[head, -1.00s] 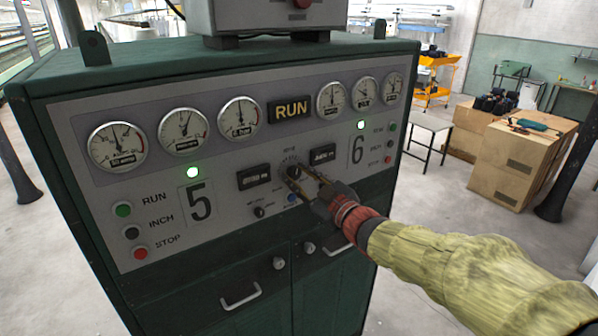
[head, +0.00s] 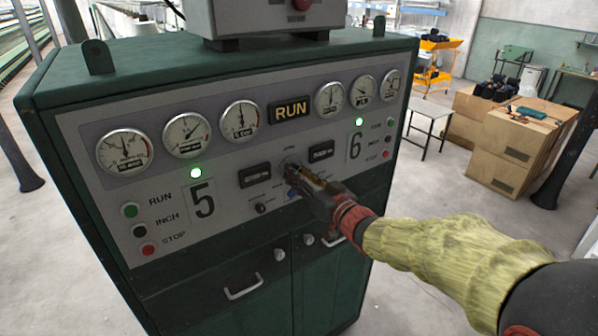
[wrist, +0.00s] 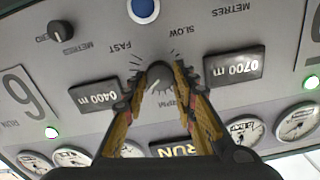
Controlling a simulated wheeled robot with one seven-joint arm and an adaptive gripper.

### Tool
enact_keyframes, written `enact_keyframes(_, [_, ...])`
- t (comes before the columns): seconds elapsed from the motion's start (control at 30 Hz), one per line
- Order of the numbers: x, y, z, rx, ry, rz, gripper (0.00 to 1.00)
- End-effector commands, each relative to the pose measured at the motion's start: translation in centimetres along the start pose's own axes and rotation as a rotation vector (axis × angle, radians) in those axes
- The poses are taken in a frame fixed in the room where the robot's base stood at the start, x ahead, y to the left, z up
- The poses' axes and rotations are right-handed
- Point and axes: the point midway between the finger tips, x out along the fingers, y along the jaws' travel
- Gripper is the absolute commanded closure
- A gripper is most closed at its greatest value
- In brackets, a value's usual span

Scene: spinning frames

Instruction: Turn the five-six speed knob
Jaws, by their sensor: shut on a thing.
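The dark round speed knob (wrist: 158,74) sits between the two counters on the grey panel, with tick marks and the words FAST and SLOW around it. It also shows in the head view (head: 291,167), partly covered by my fingers. My gripper (head: 301,178) reaches it from the lower right. In the wrist view, which shows the panel upside down, the fingertips of my gripper (wrist: 160,78) press on both sides of the knob. A pale pointer line shows on the knob's face.
A smaller knob (head: 261,208) sits below left, and a blue button (wrist: 143,10) lies close by. Gauges (head: 124,151), a RUN sign (head: 291,110) and RUN, INCH and STOP buttons surround them. Cabinet handles (head: 243,290) stick out below. Cardboard boxes (head: 511,158) stand right.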

Motion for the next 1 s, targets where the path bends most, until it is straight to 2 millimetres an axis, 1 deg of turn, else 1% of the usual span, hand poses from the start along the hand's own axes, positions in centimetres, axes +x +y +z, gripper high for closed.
enact_keyframes(0.2, [-0.02,0.06,0.24,0.034,-0.004,0.001,0.98])
enact_keyframes(0.57, [-0.03,0.05,0.30,0.037,-0.005,0.001,0.98])
enact_keyframes(0.6, [-0.03,0.05,0.30,0.037,-0.005,0.001,0.72])
enact_keyframes(0.9, [-0.01,0.02,0.13,0.035,-0.002,0.000,0.55])
enact_keyframes(1.0, [-0.01,0.01,0.10,0.035,-0.002,0.000,0.54])
